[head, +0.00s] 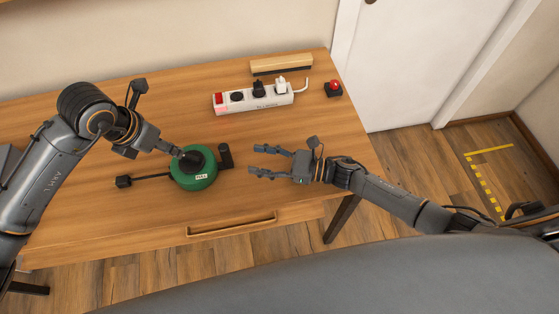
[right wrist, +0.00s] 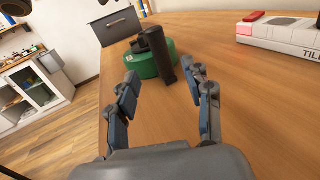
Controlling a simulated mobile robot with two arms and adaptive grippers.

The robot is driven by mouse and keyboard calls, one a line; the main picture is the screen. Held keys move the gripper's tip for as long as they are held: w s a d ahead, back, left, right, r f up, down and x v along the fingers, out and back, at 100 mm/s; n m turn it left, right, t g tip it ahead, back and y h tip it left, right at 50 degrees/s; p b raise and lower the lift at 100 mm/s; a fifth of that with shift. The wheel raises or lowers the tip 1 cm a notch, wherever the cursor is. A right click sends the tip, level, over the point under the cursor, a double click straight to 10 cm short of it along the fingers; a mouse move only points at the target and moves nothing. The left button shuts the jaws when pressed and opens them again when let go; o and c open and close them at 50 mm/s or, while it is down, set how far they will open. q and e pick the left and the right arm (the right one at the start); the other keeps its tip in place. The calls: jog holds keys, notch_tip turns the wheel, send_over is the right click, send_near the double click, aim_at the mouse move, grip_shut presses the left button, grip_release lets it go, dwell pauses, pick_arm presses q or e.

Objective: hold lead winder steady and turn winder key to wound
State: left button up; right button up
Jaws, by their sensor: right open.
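The lead winder (head: 195,181) is a green round drum lying on the wooden table, with a black hub on top. A black cable runs left from it to a black plug (head: 123,182). The winder key (head: 225,156) is a black upright handle at the drum's right side; it also shows in the right wrist view (right wrist: 169,58). My left gripper (head: 188,159) is down at the hub; its fingertips blend with the black part, so their grip is unclear. My right gripper (head: 254,160) is open and empty, right of the key, with its fingers pointing toward it.
A white power strip (head: 245,105) with plugs and a red switch lies behind the winder. A wooden block (head: 281,64) and a red button on a black base (head: 333,89) are farther back. A drawer handle (head: 231,227) is at the table's front.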

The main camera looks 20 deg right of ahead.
aim_at(230, 155)
jog(key=x, duration=0.7)
jog(key=shift+w, duration=0.1)
jog(key=shift+c, duration=0.4)
grip_shut()
